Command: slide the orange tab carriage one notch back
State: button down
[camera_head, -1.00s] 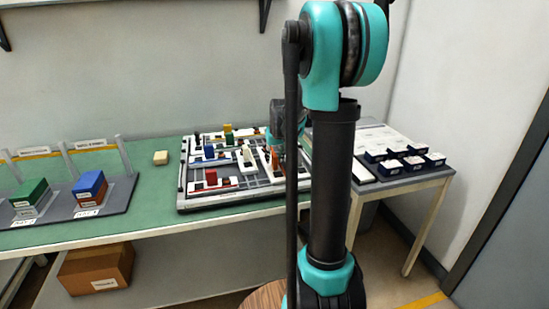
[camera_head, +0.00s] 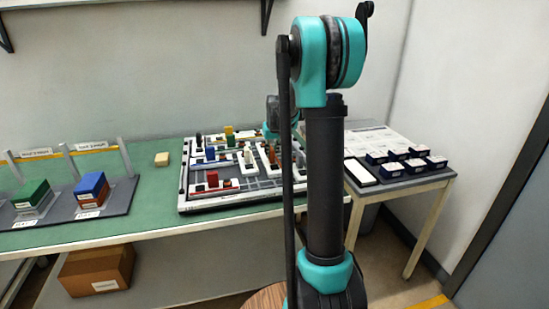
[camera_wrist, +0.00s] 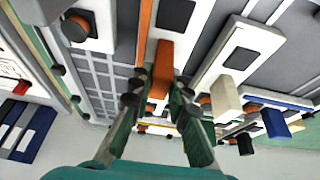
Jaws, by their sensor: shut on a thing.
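The orange tab (camera_wrist: 162,68) stands up from a white carriage with an orange stripe beside it in the wrist view. My gripper (camera_wrist: 156,88) is shut on this tab, with one dark finger on each side. In the head view the orange tab (camera_head: 271,153) is small, on the right part of the slotted board (camera_head: 240,203), and my arm hides part of that area. The fingertips are too small to make out there.
A cream tab (camera_wrist: 226,94) and a blue tab (camera_wrist: 273,123) stand close to the right of my fingers. A red tab (camera_head: 212,178) is at the board's front left.

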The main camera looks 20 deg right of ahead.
jog(key=shift+w, duration=1.6)
jog(key=c, duration=1.4)
grip_release()
jog(key=shift+c, duration=0.2)
jog(key=shift+r, duration=0.15)
jog(key=v, duration=1.1)
jog(key=shift+s+r, duration=0.3)
